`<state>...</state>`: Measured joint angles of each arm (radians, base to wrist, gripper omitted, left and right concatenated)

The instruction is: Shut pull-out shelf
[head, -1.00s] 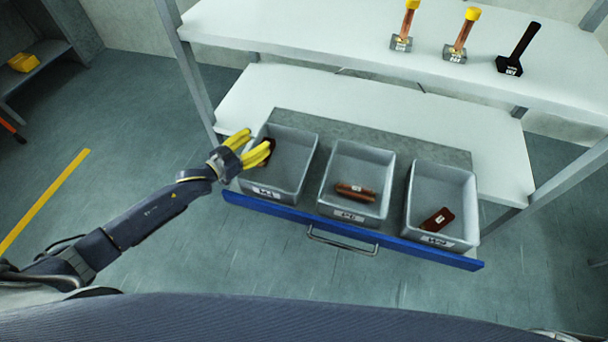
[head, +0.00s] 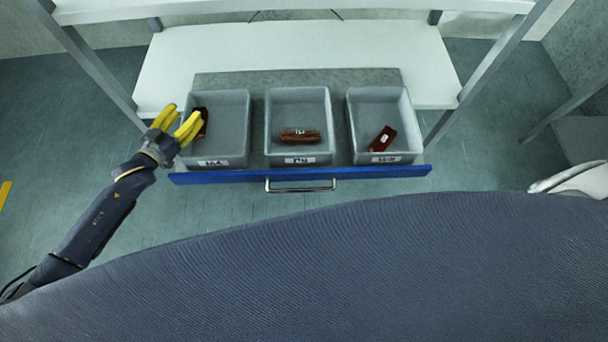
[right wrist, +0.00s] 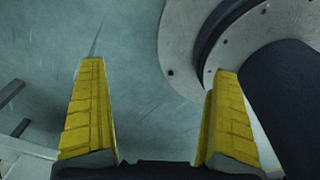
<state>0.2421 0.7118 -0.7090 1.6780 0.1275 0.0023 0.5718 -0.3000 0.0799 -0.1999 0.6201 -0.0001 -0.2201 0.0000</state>
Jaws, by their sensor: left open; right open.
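The pull-out shelf (head: 225,177) has a blue front edge and a metal handle (head: 300,187), and it stands pulled out from the white rack. Three grey bins sit on it: left (head: 228,133), middle (head: 313,155) and right (head: 362,112). My left gripper (head: 178,116) has yellow fingers, open, at the left bin's left side near a dark red-brown part (head: 202,120); I cannot tell whether it touches the bin. My right gripper (right wrist: 155,95) is open and empty in the right wrist view, over the floor. It is not visible in the head view.
The white rack shelf (head: 300,50) lies behind the pull-out shelf. Rack posts (head: 490,60) stand at both sides. A reddish-brown part lies in the middle bin (head: 300,136) and another in the right bin (head: 382,138). Clear floor shows in front of the handle.

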